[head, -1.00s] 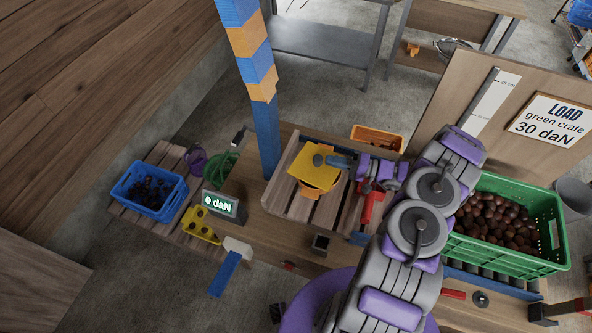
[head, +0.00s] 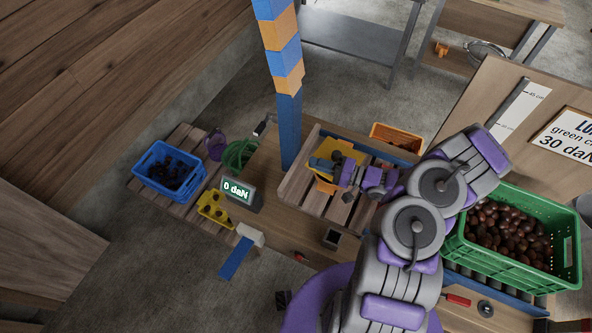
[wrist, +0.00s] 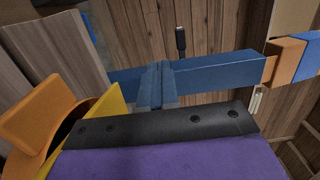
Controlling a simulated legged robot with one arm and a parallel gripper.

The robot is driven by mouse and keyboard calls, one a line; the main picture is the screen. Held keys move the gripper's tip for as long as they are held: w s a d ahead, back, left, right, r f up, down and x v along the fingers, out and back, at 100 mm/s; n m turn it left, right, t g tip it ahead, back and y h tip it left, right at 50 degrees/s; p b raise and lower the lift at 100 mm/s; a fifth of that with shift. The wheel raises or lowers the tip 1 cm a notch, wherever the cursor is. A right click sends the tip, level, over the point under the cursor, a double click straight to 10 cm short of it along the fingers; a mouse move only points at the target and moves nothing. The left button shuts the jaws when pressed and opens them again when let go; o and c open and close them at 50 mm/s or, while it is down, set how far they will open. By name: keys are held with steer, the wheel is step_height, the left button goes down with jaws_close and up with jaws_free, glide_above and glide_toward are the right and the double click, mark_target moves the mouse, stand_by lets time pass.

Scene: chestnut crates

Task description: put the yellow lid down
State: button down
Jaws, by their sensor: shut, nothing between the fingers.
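The yellow lid (head: 350,153) is flat and squarish, on or just above an orange part (head: 326,187) over the slatted wooden platform. My gripper (head: 318,164) is shut and empty, with its blue fingers passing over the lid in the head view. The gripper and wrist hide much of the lid, so I cannot tell whether they touch it. In the wrist view, the blue fingers (wrist: 157,70) are together, and a yellow edge (wrist: 115,105) and a curved orange part (wrist: 50,130) show at the left.
A blue and orange striped post (head: 289,120) stands close behind the gripper. A green crate of chestnuts (head: 510,258) is at the right, a blue crate (head: 150,180) at the left. An orange crate (head: 397,136) lies behind the platform. The display (head: 238,192) reads 0 daN.

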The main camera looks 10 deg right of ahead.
steer(key=s+a, duration=0.2)
steer(key=a, duration=0.5)
stand_by(0.4)
steer(key=s+a+r+n+g+h, duration=0.1)
steer(key=s+a+r+n+g, duration=0.4)
steer(key=s+r+g, duration=0.3)
steer(key=s+a+r+n+g+h, duration=0.1)
steer(key=s+a+r+n+g, duration=0.35)
steer(key=r, duration=0.65)
steer(key=s+d+r+m+t+h, duration=0.1)
steer(key=s+d+r+m+h, duration=0.1)
steer(key=s+d+h, duration=0.5)
steer(key=s+d+r+m+t+h, duration=0.1)
steer(key=s+d+r+h, duration=0.2)
steer(key=s+d+h, duration=0.3)
steer(key=s+d, duration=0.3)
steer(key=shift+s+d+r+m+h, duration=0.2)
steer(key=shift+s+r+m+h, duration=0.15)
steer(key=shift+s+r+h, duration=0.05)
